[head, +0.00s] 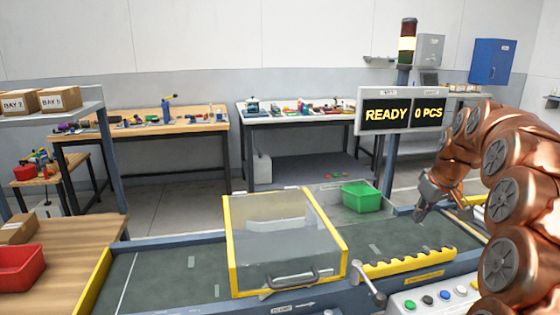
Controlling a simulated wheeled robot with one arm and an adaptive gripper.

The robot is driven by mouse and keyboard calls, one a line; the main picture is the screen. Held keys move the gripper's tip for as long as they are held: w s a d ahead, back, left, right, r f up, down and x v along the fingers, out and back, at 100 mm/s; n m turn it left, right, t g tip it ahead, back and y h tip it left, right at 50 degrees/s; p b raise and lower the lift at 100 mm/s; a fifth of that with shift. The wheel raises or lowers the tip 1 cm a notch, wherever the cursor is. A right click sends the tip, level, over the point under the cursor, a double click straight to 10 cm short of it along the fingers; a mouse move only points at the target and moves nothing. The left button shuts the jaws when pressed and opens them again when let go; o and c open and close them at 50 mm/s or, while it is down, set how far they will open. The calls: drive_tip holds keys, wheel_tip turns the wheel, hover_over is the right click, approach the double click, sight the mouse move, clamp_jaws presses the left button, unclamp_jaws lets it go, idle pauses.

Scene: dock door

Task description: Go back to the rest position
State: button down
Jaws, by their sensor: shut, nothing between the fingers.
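My gripper (420,214) is at the right, at the end of my copper-coloured arm. It points down over the right part of the dark conveyor (400,236), and its fingers are shut and empty. The gripper is small in this view, so its height above the belt is hard to tell. My arm curves down along the right edge of the picture and hides part of the control panel.
A yellow-framed clear cover (285,240) stands over the belt, with a green bin (361,197) behind it. A yellow notched rail (422,262) and a lever (368,284) are in front. A sign (403,112) reads "READY 0 PCS". A red bin (20,268) stands left.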

drive_tip(key=s+a+f+g, duration=0.2)
drive_tip(key=s+a, duration=0.7)
drive_tip(key=s+a+f+g, duration=0.1)
drive_tip(key=s+a+f, duration=0.2)
drive_tip(key=s+a, duration=0.55)
drive_tip(key=s+a+f+m+g, duration=0.1)
drive_tip(key=s+a+f, duration=0.15)
drive_tip(key=s, duration=0.55)
drive_tip(key=s+a+f+m+g, duration=0.1)
drive_tip(key=s+f+g, duration=0.15)
drive_tip(key=s, duration=0.55)
drive_tip(key=s+a+f, duration=0.1)
drive_tip(key=s+f, duration=0.2)
drive_tip(key=s, duration=0.5)
drive_tip(key=s+a+p+v, duration=0.1)
drive_tip(key=p+v, duration=1.2)
drive_tip(key=v, duration=0.1)
drive_tip(key=shift+s+r+t+h+p, duration=0.2)
drive_tip(key=shift+r+t+h+p, duration=0.2)
drive_tip(key=shift+r, duration=0.1)
drive_tip(key=shift+a, duration=0.15)
